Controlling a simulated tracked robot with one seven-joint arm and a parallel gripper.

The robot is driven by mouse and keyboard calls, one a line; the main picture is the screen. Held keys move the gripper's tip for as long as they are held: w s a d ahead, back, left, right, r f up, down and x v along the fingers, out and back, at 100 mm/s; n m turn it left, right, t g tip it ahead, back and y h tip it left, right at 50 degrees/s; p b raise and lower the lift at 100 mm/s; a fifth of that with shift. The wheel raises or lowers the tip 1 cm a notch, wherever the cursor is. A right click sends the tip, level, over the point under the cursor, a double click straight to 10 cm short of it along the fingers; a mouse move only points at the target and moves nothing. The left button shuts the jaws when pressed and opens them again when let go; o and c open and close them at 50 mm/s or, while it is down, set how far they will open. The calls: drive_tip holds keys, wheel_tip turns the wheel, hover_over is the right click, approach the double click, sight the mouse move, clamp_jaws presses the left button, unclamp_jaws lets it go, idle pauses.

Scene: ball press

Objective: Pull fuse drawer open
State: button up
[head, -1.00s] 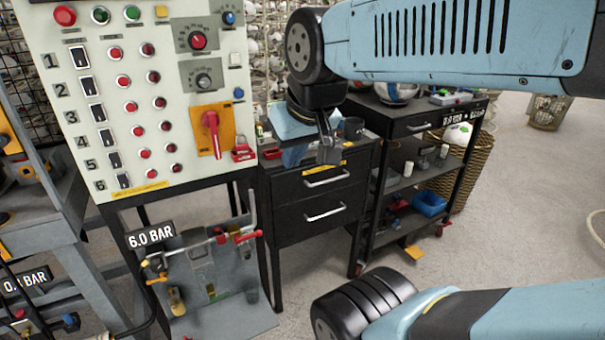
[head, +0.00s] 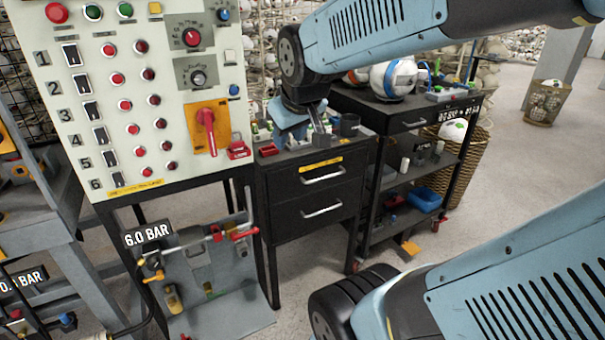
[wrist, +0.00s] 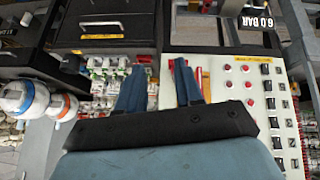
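A black cabinet has two closed drawers with silver bar handles. The upper drawer (head: 305,185) carries a yellow label too small to read, so I cannot tell from its text whether it is the fuse drawer. The lower drawer (head: 300,221) is below it. My gripper (head: 318,115) is above the cabinet top in the head view, clear of both handles. In the wrist view, which looks upside down, my gripper (wrist: 157,65) has its two blue fingers apart with nothing between them. The labelled drawer (wrist: 80,29) lies beyond and left of the fingers there.
A control panel (head: 75,20) with buttons and a red rotary switch stands left of the cabinet. A black shelf cart (head: 410,122) with balls on top stands close on the right. Small items crowd the cabinet top.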

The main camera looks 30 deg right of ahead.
sight(323, 179)
drive_tip(key=w+d+f+n+t+h, duration=0.1)
drive_tip(key=w+d+f+n+t, duration=0.1)
drive_tip(key=w+d+f+n, duration=0.55)
drive_tip(key=w+d+f+t+h, duration=0.15)
drive_tip(key=w+d+f, duration=0.35)
drive_tip(key=w+d, duration=0.65)
drive_tip(key=s+d+f+n+t+y, duration=0.1)
drive_tip(key=s+d+f+n+t, duration=0.25)
drive_tip(key=f, duration=0.75)
drive_tip(key=d+f+n+t+y, duration=0.2)
drive_tip(key=d+f+n, duration=0.35)
drive_tip(key=f, duration=0.45)
drive_tip(key=w+f, duration=0.1)
drive_tip(key=w, duration=0.3)
drive_tip(key=w+f, duration=0.1)
drive_tip(key=w, duration=0.4)
drive_tip(key=w+d+f, duration=0.1)
drive_tip(key=w, duration=0.3)
drive_tip(key=shift+w+f, duration=0.1)
drive_tip(key=shift+w, duration=0.1)
clamp_jaws()
drive_tip(key=shift+s, duration=0.1)
